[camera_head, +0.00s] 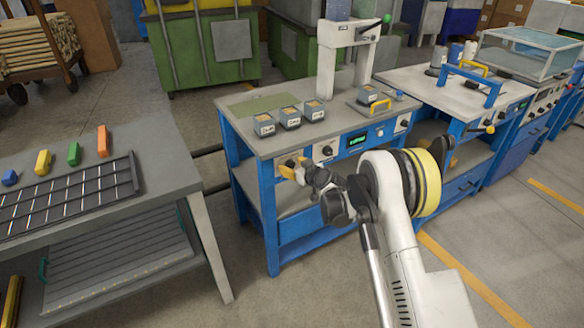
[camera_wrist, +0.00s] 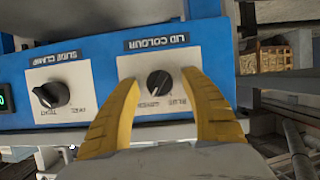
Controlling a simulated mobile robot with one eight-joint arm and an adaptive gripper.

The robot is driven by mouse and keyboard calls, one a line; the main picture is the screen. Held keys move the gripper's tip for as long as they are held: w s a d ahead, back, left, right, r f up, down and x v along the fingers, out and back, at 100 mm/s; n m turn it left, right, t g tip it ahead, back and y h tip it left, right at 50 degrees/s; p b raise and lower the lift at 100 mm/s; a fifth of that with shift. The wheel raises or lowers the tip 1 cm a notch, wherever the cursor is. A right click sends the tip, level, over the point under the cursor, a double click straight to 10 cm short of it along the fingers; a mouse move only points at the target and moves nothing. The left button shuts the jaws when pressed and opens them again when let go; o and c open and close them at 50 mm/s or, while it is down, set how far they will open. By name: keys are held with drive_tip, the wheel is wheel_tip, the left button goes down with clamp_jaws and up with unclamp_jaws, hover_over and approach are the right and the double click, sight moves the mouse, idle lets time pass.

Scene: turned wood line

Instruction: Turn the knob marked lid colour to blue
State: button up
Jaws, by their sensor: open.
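The lid colour knob (camera_wrist: 158,84) is a small round black knob on a white plate, seen upside down in the wrist view. Its label strip reads "LID COLOUR", with "BLUE" and another word printed beside the knob. A pale pointer line shows on the knob, but the setting is too small to read surely. My gripper (camera_wrist: 160,77) is open, with one yellow finger on either side of the knob in the picture. Whether they touch it, I cannot tell. In the head view my gripper (camera_head: 290,169) is at the left end of the blue bench's front panel and hides the knob.
The slide clamp knob (camera_wrist: 51,94) is beside it on the same panel. The blue bench (camera_head: 273,232) carries several grey boxes (camera_head: 290,117) and a lit green display (camera_head: 356,141). A grey table (camera_head: 170,165) with a black grid rack stands to the left, across a floor gap.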

clamp_jaws()
drive_tip(key=shift+n, duration=0.3)
drive_tip(key=shift+s+n+t+h, duration=0.1)
drive_tip(key=shift+n+t+h, duration=0.4)
drive_tip(key=shift+n+h, duration=0.3)
drive_tip(key=n+t, duration=0.1)
drive_tip(key=n, duration=0.1)
drive_tip(key=shift+a+f+n+h, duration=0.1)
drive_tip(key=shift+n+h, duration=0.3)
drive_tip(key=n+t+h, duration=0.1)
drive_tip(key=n+t, duration=0.1)
drive_tip(key=n, duration=0.3)
drive_tip(key=shift+t, duration=0.4)
drive_tip(key=shift+h, duration=0.3)
